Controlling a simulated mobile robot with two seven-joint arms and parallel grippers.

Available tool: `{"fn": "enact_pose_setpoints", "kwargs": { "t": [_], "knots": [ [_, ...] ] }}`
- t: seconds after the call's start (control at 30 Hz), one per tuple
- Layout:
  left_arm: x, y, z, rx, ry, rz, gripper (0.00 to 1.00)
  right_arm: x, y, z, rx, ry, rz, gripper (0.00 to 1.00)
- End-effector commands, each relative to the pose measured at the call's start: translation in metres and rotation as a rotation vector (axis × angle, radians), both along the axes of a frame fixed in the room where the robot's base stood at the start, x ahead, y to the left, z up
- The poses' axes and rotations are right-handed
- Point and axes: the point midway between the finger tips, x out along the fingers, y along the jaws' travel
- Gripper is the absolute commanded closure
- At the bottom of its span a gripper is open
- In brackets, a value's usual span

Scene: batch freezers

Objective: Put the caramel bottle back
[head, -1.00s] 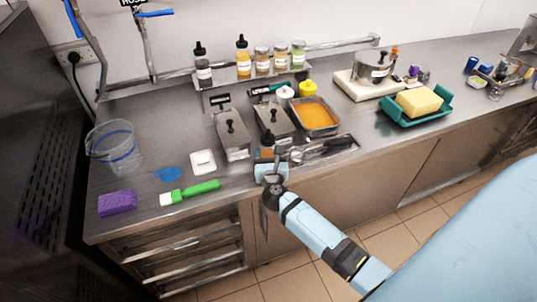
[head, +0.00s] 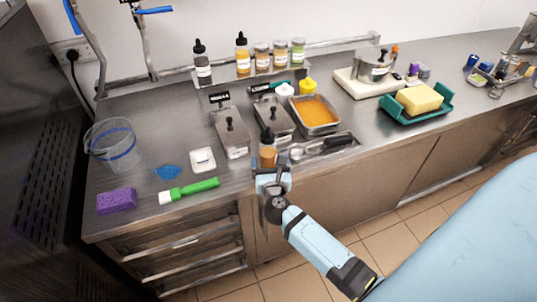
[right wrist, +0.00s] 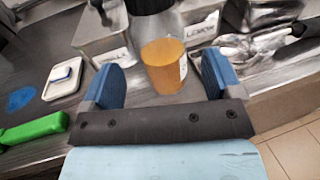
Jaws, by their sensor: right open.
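The caramel bottle (head: 267,154), with amber contents and a dark cap, stands upright near the counter's front edge. It also shows in the right wrist view (right wrist: 163,65), between and just beyond the blue fingertips. My right gripper (head: 271,172) is open on the near side of the bottle, its fingers spread to either side. In the right wrist view the gripper (right wrist: 162,85) holds nothing. The bottle's label faces partly right and is unreadable. A wall rack (head: 222,81) at the back holds several bottles and jars. My left gripper is not in view.
Lidded metal containers (head: 231,140) stand behind the bottle, and a utensil tray (head: 340,148) lies right of it. A green-handled brush (head: 195,190), a white dish (head: 202,160) and a purple sponge (head: 117,201) lie to the left. An orange-filled pan (head: 315,113) is behind right.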

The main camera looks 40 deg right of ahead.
Motion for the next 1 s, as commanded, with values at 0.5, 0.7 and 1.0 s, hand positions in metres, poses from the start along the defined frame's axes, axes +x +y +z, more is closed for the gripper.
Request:
{"fn": "enact_pose_setpoints", "kwargs": {
  "t": [0.5, 0.7, 1.0],
  "knots": [
    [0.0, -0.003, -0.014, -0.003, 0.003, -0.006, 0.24, -0.066, 0.037, 0.002, -0.076, 0.016, 0.028, 0.15],
    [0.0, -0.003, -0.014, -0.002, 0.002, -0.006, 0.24, -0.088, 0.08, 0.005, -0.773, 0.158, 0.261, 0.15],
    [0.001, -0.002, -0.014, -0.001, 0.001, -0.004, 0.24, -0.171, 0.155, -0.068, -2.375, 0.352, 0.708, 0.15]
  ]
}}
